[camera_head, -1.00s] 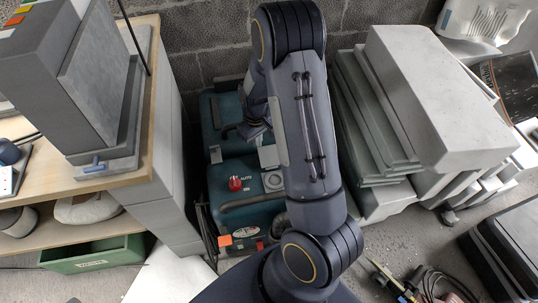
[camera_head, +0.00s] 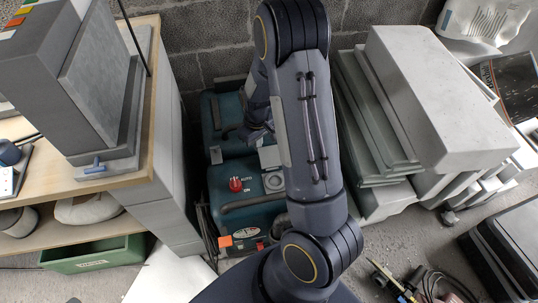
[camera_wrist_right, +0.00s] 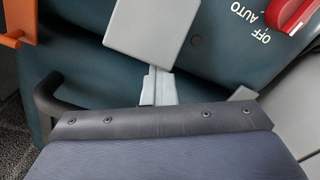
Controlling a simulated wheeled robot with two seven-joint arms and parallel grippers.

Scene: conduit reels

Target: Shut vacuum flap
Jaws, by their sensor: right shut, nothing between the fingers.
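The vacuum is a teal machine (camera_head: 226,205) on the floor, with a red knob (camera_head: 236,184) on top. A small light-grey square flap (camera_head: 269,157) sits on it, right of the knob's far side. In the right wrist view the flap (camera_wrist_right: 152,30) is a flat plate at the top middle, close to the fingers; I cannot tell its exact angle. My right gripper (camera_head: 263,137) is just behind the flap, partly hidden by my arm. In the wrist view its pale fingers (camera_wrist_right: 158,88) are together and empty, pointing at the flap; contact is unclear. My left gripper is out of view.
A wooden workbench (camera_head: 152,110) with grey blocks stands close on the left. Stacked pale slabs (camera_head: 430,95) stand on the right. A block wall (camera_head: 210,40) is behind the vacuum. A green crate (camera_head: 92,254) lies below the bench. Cables and tools lie at lower right.

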